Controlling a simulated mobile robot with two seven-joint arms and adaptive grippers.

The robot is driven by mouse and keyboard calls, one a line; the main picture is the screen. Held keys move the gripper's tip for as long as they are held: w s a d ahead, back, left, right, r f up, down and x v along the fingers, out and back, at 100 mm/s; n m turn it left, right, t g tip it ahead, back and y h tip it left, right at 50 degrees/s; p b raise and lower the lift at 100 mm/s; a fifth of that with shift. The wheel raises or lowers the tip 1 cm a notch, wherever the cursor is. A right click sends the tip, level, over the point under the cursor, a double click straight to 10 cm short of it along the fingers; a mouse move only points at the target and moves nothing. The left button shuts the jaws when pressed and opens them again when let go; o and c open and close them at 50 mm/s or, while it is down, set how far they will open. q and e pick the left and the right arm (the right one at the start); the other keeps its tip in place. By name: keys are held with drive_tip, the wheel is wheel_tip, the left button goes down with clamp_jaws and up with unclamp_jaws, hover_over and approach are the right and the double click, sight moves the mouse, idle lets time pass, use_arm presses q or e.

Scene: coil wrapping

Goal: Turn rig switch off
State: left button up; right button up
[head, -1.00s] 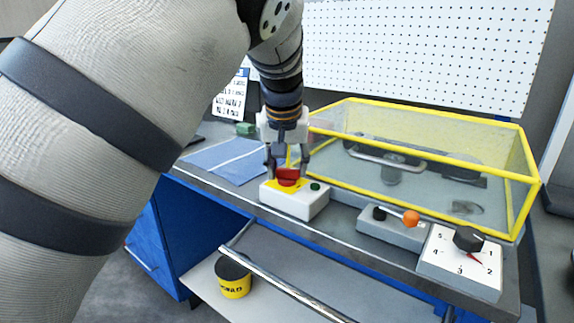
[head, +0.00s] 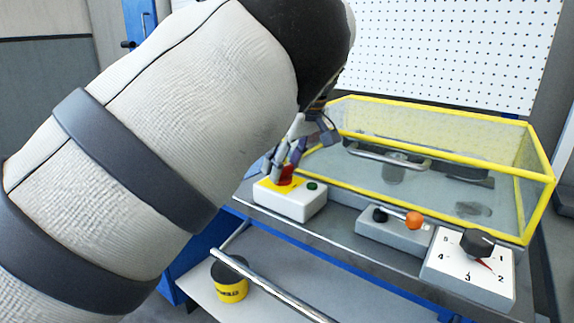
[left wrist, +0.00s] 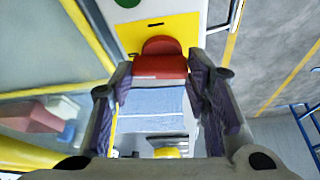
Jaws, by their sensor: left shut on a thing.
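The rig switch is a red knob (head: 287,171) on a yellow plate, on top of a white box (head: 296,204) with a green button. My left gripper (head: 287,163) is tilted over the box and shut on the red knob. In the left wrist view the red knob (left wrist: 160,64) sits between the two fingers of the left gripper (left wrist: 161,76), in front of the yellow plate (left wrist: 180,27). My arm and the fingers hide part of the knob in the head view. My right gripper is not in view.
A yellow-framed clear guard (head: 440,160) stands behind the box. To the right are a grey box with an orange-knobbed lever (head: 414,220) and a numbered dial (head: 478,243). A metal rail (head: 275,287) runs in front, with a yellow-and-black tub (head: 230,282) below.

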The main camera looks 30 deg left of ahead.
use_arm(q)
drive_tip(key=shift+f+n+g, duration=0.15)
drive_tip(key=shift+n+g, duration=0.25)
drive_tip(key=shift+n, duration=0.4)
drive_tip(key=shift+n+b, duration=0.3)
drive_tip(key=o, duration=1.2)
drive_tip(key=shift+c, duration=0.2)
drive_tip(key=v, duration=1.2)
drive_tip(key=shift+w, duration=0.1)
